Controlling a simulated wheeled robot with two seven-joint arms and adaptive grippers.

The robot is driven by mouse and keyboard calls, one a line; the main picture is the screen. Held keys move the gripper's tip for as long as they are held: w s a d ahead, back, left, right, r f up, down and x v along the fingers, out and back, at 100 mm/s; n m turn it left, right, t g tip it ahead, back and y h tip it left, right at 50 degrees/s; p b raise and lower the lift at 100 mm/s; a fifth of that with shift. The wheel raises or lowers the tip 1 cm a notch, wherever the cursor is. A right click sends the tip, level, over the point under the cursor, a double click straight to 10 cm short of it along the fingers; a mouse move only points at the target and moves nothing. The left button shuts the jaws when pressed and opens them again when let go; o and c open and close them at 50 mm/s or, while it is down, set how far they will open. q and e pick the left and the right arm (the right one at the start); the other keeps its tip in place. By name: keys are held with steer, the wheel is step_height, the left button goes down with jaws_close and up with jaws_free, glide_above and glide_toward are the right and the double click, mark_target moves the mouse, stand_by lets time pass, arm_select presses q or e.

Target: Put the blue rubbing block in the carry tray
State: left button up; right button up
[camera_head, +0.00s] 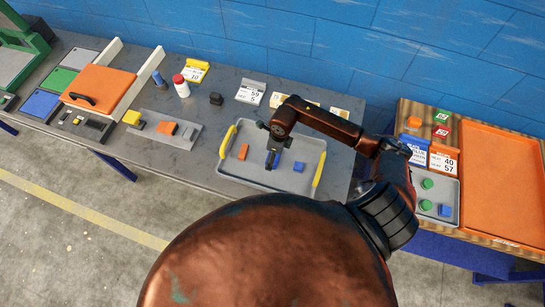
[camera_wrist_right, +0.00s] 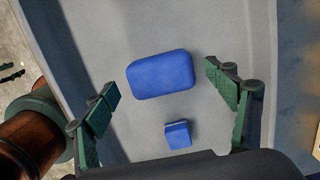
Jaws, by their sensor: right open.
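The grey carry tray (camera_head: 245,178) with yellow handles stands on the table. My right gripper (camera_head: 271,160) is over the tray's middle, pointing down. In the right wrist view it is open (camera_wrist_right: 165,88), with one green-padded finger at each side. A rounded blue block (camera_wrist_right: 160,75), which looks like the rubbing block, lies on the tray floor ahead, in line between the fingers. No finger is seen touching it. A smaller blue block (camera_wrist_right: 177,134) lies apart from it; it looks like the blue piece right of the gripper in the head view (camera_head: 298,167).
An orange block (camera_head: 243,151) lies in the carry tray, left of the gripper. A grey plate (camera_head: 180,140) with small blocks lies to the left. White and yellow cards stand behind the tray. On the right are an orange tray (camera_head: 500,190) and a small grey tray with green and blue pieces.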

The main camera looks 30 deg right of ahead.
step_height(320, 180, up, 9)
steer(key=shift+s+d+b, duration=0.35)
steer(key=shift+s+b, duration=0.05)
steer(key=shift+r, duration=0.1)
steer(key=shift+c, duration=0.3)
